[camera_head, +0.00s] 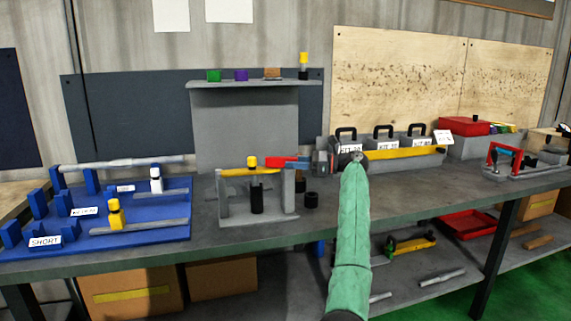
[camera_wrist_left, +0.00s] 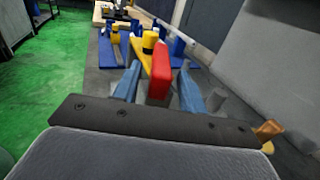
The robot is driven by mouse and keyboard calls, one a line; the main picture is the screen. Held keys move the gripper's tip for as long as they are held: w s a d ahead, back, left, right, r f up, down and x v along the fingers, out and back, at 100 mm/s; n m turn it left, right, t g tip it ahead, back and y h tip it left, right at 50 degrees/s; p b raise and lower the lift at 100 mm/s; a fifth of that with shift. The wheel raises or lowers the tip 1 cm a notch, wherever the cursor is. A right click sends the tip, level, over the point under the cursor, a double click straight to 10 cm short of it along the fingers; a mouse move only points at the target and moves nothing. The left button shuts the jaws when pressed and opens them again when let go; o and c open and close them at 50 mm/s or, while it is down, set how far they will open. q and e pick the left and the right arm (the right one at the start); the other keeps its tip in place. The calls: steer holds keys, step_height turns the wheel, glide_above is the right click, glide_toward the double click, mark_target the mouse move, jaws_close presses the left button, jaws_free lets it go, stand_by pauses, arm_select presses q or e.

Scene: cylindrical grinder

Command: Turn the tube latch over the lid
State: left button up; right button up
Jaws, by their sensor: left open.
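A grey fixture (camera_head: 224,205) stands mid-bench in the head view, with a yellow bar (camera_head: 236,172) across its top and a yellow knob (camera_head: 252,162) above the bar. A red handle (camera_head: 280,162) points right from the bar's end. A black cylinder (camera_head: 257,198) stands inside the fixture. I cannot tell which part is the lid. My left gripper (camera_head: 303,161) is at the handle's right end. In the left wrist view, its blue fingers are open on either side of the red handle (camera_wrist_left: 159,75), with the yellow bar (camera_wrist_left: 145,57) beyond. I cannot tell whether they touch it. My right gripper is not in view.
A blue rack (camera_head: 150,222) with rods is at left. A grey shelf (camera_head: 247,84) with small coloured blocks stands behind the fixture. Kit boxes with a yellow bar (camera_head: 405,152) are right of my arm. A black knob-like part (camera_head: 311,199) sits just right of the fixture.

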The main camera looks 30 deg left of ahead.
arm_select(q)
steer(key=shift+v, duration=1.95)
